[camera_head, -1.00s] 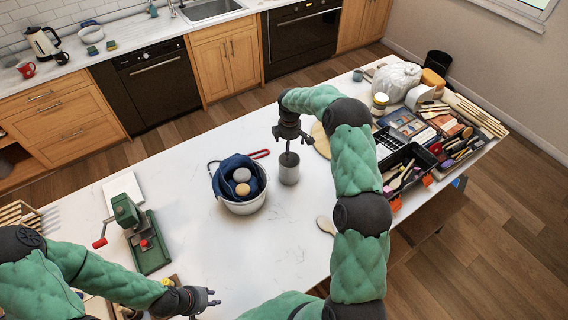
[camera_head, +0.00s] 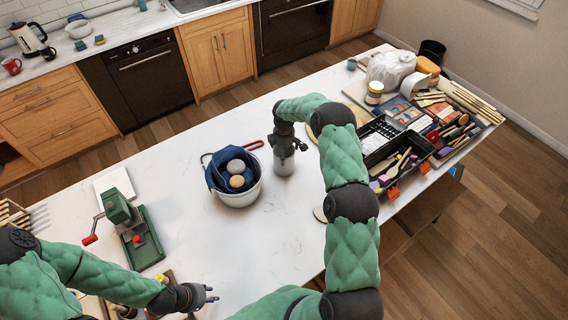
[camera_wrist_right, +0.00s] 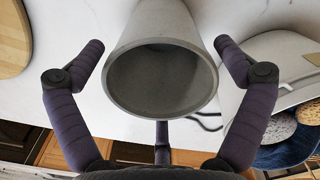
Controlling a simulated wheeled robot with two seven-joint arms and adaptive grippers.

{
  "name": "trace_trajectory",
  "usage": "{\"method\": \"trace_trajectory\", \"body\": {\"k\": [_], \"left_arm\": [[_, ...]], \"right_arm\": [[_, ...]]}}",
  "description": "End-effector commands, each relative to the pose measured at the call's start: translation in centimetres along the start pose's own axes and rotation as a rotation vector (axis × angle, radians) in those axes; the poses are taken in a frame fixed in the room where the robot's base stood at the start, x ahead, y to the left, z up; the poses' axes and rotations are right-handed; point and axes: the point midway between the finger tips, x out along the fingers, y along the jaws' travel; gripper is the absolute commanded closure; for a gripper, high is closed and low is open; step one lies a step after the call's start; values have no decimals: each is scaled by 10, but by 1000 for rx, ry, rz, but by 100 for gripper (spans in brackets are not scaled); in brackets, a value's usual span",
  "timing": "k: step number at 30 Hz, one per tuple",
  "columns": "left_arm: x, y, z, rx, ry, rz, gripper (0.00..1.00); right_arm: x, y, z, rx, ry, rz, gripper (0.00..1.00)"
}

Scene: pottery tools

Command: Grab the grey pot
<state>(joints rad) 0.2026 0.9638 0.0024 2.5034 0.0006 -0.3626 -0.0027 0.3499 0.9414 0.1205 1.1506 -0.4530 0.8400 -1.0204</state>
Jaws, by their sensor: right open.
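The grey pot (camera_head: 284,165) stands upright on the white table, right of the white bowl. My right gripper (camera_head: 290,146) is over it in the head view and covers its upper part. In the right wrist view the pot (camera_wrist_right: 160,22) shows its round open mouth towards the camera. The right gripper's purple fingers (camera_wrist_right: 160,48) are spread on either side of the pot, with a gap on both sides. A third finger shows below the rim. My left gripper (camera_head: 208,296) is open and empty near the table's front edge.
The white bowl (camera_head: 240,197) with a blue cloth and round stones is close beside the pot. A green press (camera_head: 139,235) stands at the left. A round wooden board (camera_head: 320,127) and a black tool tray (camera_head: 410,151) lie to the right.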

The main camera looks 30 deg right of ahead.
Motion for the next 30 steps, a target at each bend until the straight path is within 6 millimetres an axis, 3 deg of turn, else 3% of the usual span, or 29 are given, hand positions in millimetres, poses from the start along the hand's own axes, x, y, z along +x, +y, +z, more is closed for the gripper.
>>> {"method": "trace_trajectory", "body": {"k": [6, 8, 14, 23, 30], "left_arm": [[0, 0, 0, 0, 0, 0, 69], [0, 0, 0, 0, 0, 0, 69], [0, 0, 0, 0, 0, 0, 69], [0, 0, 0, 0, 0, 0, 69], [-5, 2, 0, 0, 0, 0, 69]], "right_arm": [[0, 1, 0, 0, 0, 2, 0], [0, 1, 0, 0, 0, 2, 14], [0, 1, 0, 0, 0, 2, 70], [-4, 2, 0, 1, 1, 5, 70], [-38, 4, -1, 0, 2, 10, 70]]}}
